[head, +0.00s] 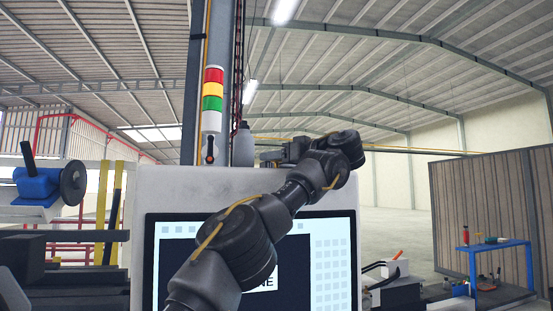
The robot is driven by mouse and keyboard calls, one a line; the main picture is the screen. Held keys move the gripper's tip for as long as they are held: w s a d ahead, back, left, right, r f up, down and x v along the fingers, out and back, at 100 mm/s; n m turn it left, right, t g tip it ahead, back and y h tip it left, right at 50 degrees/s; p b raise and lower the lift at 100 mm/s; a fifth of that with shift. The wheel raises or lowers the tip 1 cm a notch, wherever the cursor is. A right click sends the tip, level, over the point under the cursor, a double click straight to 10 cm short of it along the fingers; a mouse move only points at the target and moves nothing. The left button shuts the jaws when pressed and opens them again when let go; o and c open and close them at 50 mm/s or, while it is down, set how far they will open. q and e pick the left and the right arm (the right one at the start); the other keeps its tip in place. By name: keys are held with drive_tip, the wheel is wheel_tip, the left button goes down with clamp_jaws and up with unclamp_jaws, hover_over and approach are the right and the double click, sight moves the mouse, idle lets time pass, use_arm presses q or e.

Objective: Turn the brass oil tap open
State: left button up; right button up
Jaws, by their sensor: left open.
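I cannot make out the brass oil tap clearly in the head view. A grey bottle-shaped container (243,146) stands behind the top edge of the white machine cabinet. My left arm reaches up across the screen and bends back to the left at the wrist. My left gripper (268,157) is small and dark, just right of the grey container, with its jaws open. I cannot tell whether it touches anything. My right gripper is out of view.
The white cabinet (147,195) with its screen (335,245) fills the front centre. A red, yellow and green signal light (213,90) stands behind it beside a grey post. A blue machine part (38,185) is at left. A blue table (487,245) is far right.

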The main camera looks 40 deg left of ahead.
use_arm(q)
drive_tip(key=d, duration=1)
drive_tip(key=shift+w+d, duration=0.35)
